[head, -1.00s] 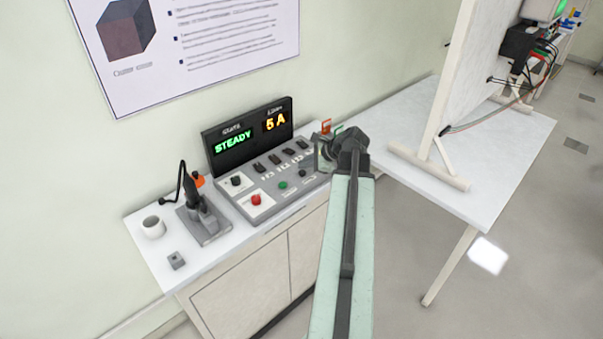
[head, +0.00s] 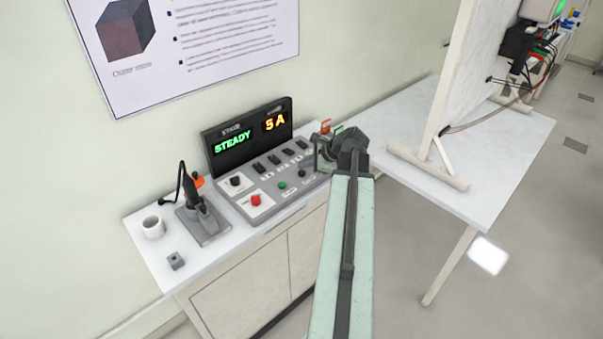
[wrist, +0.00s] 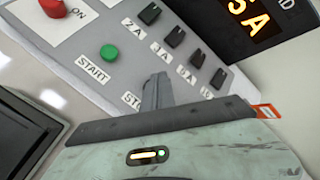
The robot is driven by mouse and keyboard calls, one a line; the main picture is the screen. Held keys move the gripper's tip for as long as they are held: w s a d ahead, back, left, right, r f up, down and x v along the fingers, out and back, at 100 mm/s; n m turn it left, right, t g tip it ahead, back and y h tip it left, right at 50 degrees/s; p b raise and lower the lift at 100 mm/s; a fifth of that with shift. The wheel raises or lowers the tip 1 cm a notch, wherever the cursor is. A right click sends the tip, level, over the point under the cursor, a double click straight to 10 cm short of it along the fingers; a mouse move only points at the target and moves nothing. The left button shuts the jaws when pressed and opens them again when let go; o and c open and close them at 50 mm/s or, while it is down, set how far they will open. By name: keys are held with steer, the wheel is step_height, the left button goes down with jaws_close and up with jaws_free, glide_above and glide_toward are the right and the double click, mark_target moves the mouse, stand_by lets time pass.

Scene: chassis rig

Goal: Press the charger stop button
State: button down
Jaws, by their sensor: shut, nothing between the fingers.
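The charger panel (head: 265,210) is a grey console on the white counter. Its green start button (head: 282,185) shows in the head view and in the wrist view (wrist: 109,53). A small dark round shape, perhaps the stop button (head: 303,173), lies right of the green one in the head view. In the wrist view a label beginning "STO" (wrist: 130,99) shows beside my fingers, and the button itself is hidden behind them. My gripper (wrist: 156,80) is shut and empty, over the panel near that label. Whether it touches the panel, I cannot tell.
The display (head: 248,138) reads STEADY and 5 A. A white table (head: 500,150) stands right.

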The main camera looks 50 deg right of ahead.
mark_target(304, 173)
steer(key=shift+f, duration=0.15)
steer(key=shift+f+b, duration=0.25)
steer(key=shift+b, duration=0.15)
steer(key=shift+f+b, duration=0.45)
stand_by(0.7)
stand_by(0.3)
steer(key=shift+r+p, duration=0.85)
step_height(304, 173, up, 5)
steer(key=p, duration=0.5)
steer(key=shift+r, duration=0.1)
